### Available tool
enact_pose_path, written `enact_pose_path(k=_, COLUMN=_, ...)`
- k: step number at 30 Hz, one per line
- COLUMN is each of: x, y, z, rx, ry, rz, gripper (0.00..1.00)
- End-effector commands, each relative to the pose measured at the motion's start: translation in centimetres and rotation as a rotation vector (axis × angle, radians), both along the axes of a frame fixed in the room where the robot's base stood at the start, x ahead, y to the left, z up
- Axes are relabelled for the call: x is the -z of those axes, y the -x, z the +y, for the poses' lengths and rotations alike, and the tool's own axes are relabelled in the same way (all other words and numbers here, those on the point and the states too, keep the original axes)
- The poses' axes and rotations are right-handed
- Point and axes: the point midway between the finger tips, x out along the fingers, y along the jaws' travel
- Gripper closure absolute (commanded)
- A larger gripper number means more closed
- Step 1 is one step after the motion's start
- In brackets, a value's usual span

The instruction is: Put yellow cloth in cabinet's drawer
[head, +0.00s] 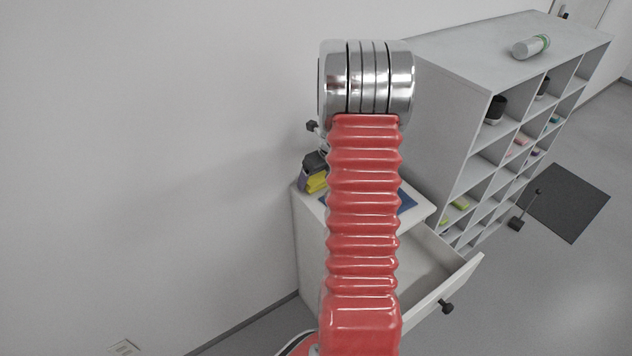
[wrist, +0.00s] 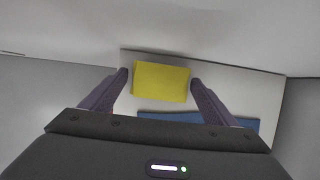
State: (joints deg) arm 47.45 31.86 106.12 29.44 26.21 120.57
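The yellow cloth (wrist: 161,84) shows as a flat-sided yellow block over the white cabinet top in the wrist view. My gripper (wrist: 159,77) has its two dark fingers spread on either side of it, close to its edges. A thin gap shows at the left finger; contact on the right is unclear. In the head view the cloth (head: 317,184) is partly seen beside my gripper (head: 313,174), over the cabinet's back left corner. The white cabinet (head: 309,236) has its drawer (head: 437,300) pulled open to the right, and the visible inside is bare. My arm hides part of the cabinet.
A blue flat item (head: 407,201) lies on the cabinet top. The wall is close behind the cabinet. A dark mat (head: 568,203) lies on the floor at right.

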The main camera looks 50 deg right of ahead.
Motion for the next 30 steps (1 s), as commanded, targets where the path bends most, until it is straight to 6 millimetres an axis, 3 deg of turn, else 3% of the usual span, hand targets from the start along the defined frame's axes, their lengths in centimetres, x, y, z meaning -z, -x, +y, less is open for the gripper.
enact_pose_path(k=15, x=0.0, y=0.0, z=0.0, rx=0.000, ry=0.000, rz=0.000, gripper=0.55)
enact_pose_path(k=23, x=-0.3, y=0.0, z=0.0, rx=0.000, ry=0.001, rz=-0.001, gripper=0.55)
enact_pose_path(k=30, x=-3.1, y=-0.1, z=-0.1, rx=-0.001, ry=0.003, rz=-0.002, gripper=0.55)
